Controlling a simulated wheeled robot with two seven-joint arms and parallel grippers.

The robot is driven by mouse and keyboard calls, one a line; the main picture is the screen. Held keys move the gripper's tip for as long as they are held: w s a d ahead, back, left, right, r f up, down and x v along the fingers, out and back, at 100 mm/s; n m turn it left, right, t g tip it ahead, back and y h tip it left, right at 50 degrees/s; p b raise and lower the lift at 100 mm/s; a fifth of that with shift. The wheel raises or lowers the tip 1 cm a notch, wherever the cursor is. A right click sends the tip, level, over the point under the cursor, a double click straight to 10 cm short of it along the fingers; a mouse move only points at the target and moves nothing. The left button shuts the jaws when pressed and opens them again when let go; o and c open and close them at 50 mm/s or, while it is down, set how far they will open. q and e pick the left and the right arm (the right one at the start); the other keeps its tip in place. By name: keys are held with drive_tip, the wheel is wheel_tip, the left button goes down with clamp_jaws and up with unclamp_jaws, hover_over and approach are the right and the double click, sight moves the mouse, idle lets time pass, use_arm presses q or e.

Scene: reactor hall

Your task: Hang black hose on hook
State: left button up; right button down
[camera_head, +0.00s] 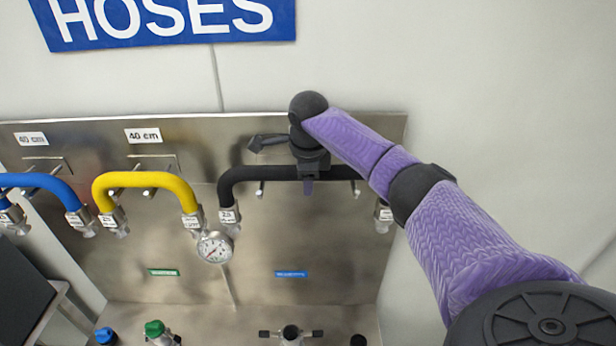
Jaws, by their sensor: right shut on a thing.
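The black hose (262,173) lies across the upper right of the metal panel, its middle level and its ends bent downward. Metal hook pegs (261,189) show just under it. A metal fitting with a white label (229,215) is on its left end, and another (383,215) on its right end. My right gripper (309,172) is shut on the middle of the hose from above, and the wrist hides part of it. I cannot tell whether the hose rests on the pegs. My left gripper is not in view.
A yellow hose (150,180) and a blue hose (40,182) hang on pegs to the left. A pressure gauge (214,247) sits below the yellow hose's right end. Valves with green (154,328) and blue (105,335) caps stand at the bottom.

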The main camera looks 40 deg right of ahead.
drive_tip(key=shift+c, duration=0.9)
unclamp_jaws()
drive_tip(key=r, duration=0.3)
drive_tip(key=s+a+r+b, duration=0.1)
drive_tip(key=r, duration=0.2)
drive_tip(key=r+b, duration=0.1)
drive_tip(key=r, duration=0.2)
drive_tip(key=shift+s+a+r, duration=0.15)
drive_tip(key=shift+s, duration=0.1)
drive_tip(key=s+a+r+p, duration=0.3)
drive_tip(key=s+a+r, duration=0.1)
drive_tip(key=s+a, duration=0.3)
drive_tip(key=shift+s, duration=0.8)
